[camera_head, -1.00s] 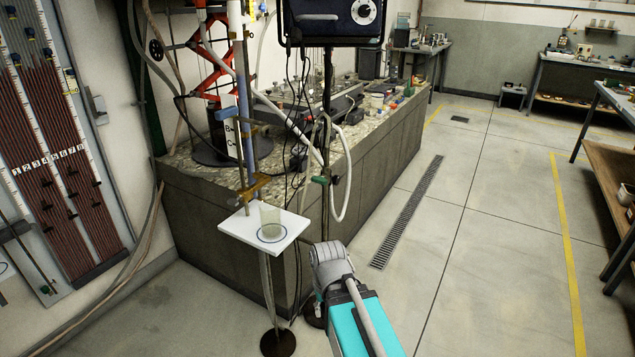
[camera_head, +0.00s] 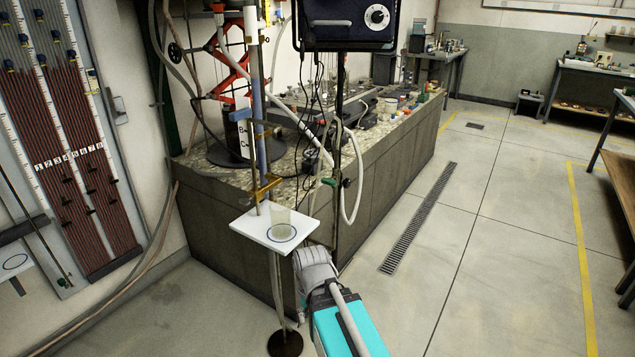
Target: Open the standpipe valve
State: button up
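A tall, thin standpipe (camera_head: 260,95) with a blue section stands upright at the near left corner of the stone-topped tank (camera_head: 230,215). A brass-coloured fitting (camera_head: 265,187) sits at its lower end, just above a small white shelf (camera_head: 252,228). A green-handled valve (camera_head: 330,182) is to the right of it, by a dark vertical post. I cannot tell from this view which fitting is the standpipe valve, or its setting. A clear beaker (camera_head: 280,222) stands on the shelf.
A dark box with a dial (camera_head: 376,15) hangs on the post. Loose hoses and cables hang around the standpipe. A round foot (camera_head: 285,343) stands on the floor left of my arm. A manometer board (camera_head: 70,150) covers the left wall. The floor to the right is open, with a drain grate (camera_head: 420,220).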

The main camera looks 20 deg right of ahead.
aim_at(332, 183)
jog(key=u, duration=0.45)
jog(key=k, duration=1.75)
jog(key=z, duration=0.4)
jog(key=i, duration=1)
jog(key=u, duration=0.05)
